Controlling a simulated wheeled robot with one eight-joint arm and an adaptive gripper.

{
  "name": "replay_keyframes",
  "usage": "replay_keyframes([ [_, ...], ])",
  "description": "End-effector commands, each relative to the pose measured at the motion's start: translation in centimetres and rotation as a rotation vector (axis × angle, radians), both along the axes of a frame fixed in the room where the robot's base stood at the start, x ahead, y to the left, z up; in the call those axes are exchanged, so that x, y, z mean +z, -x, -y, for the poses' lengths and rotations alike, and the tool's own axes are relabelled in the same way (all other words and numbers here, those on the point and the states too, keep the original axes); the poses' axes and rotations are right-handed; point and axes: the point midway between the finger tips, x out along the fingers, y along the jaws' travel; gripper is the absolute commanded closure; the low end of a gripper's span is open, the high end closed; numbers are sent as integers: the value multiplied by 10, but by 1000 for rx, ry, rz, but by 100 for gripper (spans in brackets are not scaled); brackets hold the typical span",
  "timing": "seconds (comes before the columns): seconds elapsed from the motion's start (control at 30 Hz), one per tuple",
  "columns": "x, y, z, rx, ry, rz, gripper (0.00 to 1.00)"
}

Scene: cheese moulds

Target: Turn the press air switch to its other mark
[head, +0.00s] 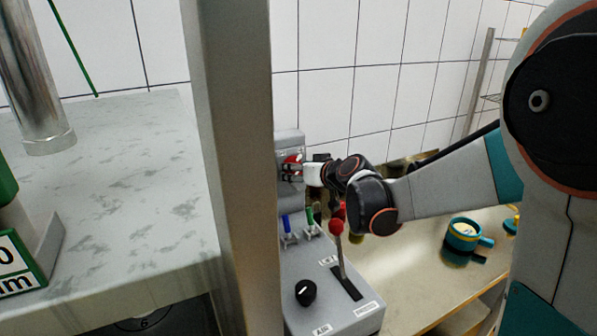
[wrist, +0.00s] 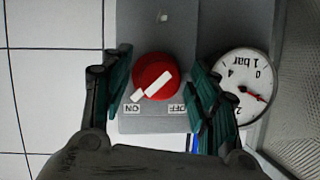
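A round red switch (wrist: 155,76) with a white pointer bar sits on a grey panel in the wrist view. The pointer's lower-left end lies by the upside-down ON label (wrist: 132,108); the OFF label (wrist: 177,108) is to its right. My gripper (wrist: 158,88) is open, with one finger on each side of the red switch and narrow gaps showing. In the head view the red switch (head: 291,161) is partly hidden behind my gripper (head: 300,172). A black knob (head: 305,292) with a white mark sits lower on the box, near a label that seems to read AIR.
A gauge (wrist: 240,88) is right of the switch in the wrist view. Blue (head: 286,224) and green (head: 310,218) levers and a red-topped lever (head: 337,228) stand below my gripper. A post (head: 235,150) rises left of the box.

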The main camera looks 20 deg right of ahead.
Motion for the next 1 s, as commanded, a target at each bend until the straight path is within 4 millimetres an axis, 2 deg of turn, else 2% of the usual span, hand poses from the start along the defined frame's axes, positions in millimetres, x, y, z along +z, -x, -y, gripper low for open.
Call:
replay_keyframes([
  [0.27, 2, 4, 2, -1, 0, 0, 46],
  [0.7, 22, 53, 18, -2, 1, 0, 46],
  [1.0, 28, 68, 21, 0, 0, 0, 46],
])
